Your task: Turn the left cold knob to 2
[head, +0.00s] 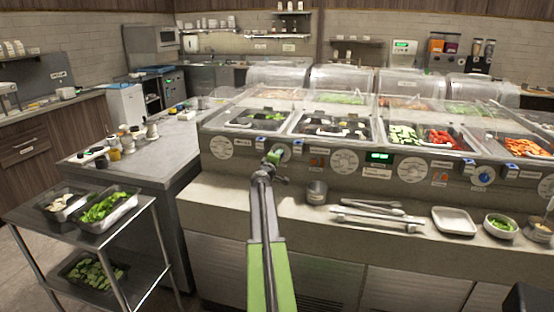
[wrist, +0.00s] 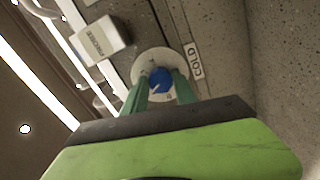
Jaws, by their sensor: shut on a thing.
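The left cold knob is a blue knob (wrist: 160,77) on a pale round dial plate (wrist: 150,60) in the wrist view. A COLD label (wrist: 194,62) sits beside it. My gripper (wrist: 161,88) has its green fingers on both sides of the knob and is shut on it. A pale pointer mark shows on the knob, but the dial's digits are too small to read. In the head view my gripper (head: 273,157) is at the counter's front panel, against the dial plate (head: 284,152), and largely hides the knob.
A second blue knob (head: 483,176) is farther right on the panel. A PROBE box (wrist: 99,41) is near the dial. A metal cup (head: 317,192), tongs (head: 376,217) and a white tray (head: 454,220) lie on the ledge below. A trolley (head: 110,235) stands at left.

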